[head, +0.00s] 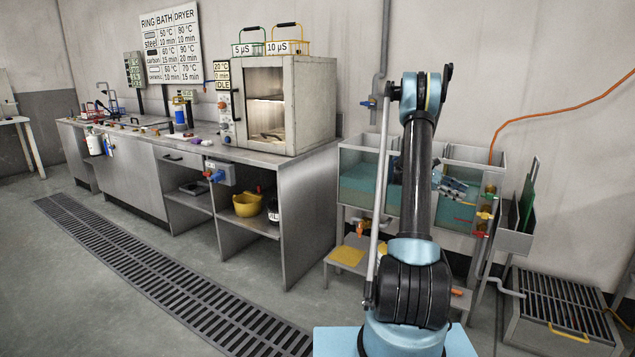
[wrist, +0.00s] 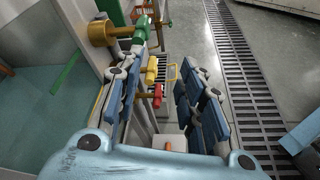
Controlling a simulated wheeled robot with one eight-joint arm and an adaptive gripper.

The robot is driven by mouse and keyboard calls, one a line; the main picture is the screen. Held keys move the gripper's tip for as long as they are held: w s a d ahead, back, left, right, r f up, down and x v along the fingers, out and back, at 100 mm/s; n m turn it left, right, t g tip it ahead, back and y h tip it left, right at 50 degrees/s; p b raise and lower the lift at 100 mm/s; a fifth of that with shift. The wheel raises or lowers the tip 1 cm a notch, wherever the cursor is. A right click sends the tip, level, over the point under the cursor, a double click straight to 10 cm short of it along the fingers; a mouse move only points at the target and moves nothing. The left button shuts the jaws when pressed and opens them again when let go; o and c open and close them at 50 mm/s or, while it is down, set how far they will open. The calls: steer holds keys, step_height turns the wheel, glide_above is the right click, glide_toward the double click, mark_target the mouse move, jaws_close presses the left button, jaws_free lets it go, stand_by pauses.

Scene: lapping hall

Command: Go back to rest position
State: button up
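My gripper (wrist: 160,85) fills the middle of the wrist view. Its two fingers with blue pads stand well apart, with nothing held between them. In the head view my gripper (head: 452,187) shows just right of my upright arm, in front of the sink tank (head: 365,142); my arm hides part of it. Through the gap between the fingers the wrist view shows a yellow-handled valve (wrist: 152,70) and a red-handled valve (wrist: 158,96). Whether the fingers touch anything cannot be told.
A green-handled valve (wrist: 141,30) sits close to the left finger. A steel bench (head: 290,163) carries a dryer cabinet (head: 313,100). A grated floor box (head: 562,305) stands at right. A floor drain (head: 180,275) crosses open floor at left.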

steer(key=s+a+r+m+t+y, duration=0.25)
steer(key=s+a+r, duration=0.35)
steer(key=s+a, duration=0.4)
steer(key=s+a+r+m+t+y, duration=0.1)
steer(key=s+a+r+t+y, duration=0.3)
steer(key=s+a, duration=0.5)
steer(key=s+a+f+m+t+y, duration=0.1)
steer(key=s+a+f, duration=0.4)
steer(key=s+a, duration=0.5)
steer(key=s+a+f+m+y, duration=0.4)
steer(key=s+a, duration=0.6)
steer(key=s, duration=0.5)
steer(key=shift+s+a+f+t+y, duration=0.25)
steer(key=shift+f+t+y, duration=0.1)
steer(key=shift+f+y, duration=0.4)
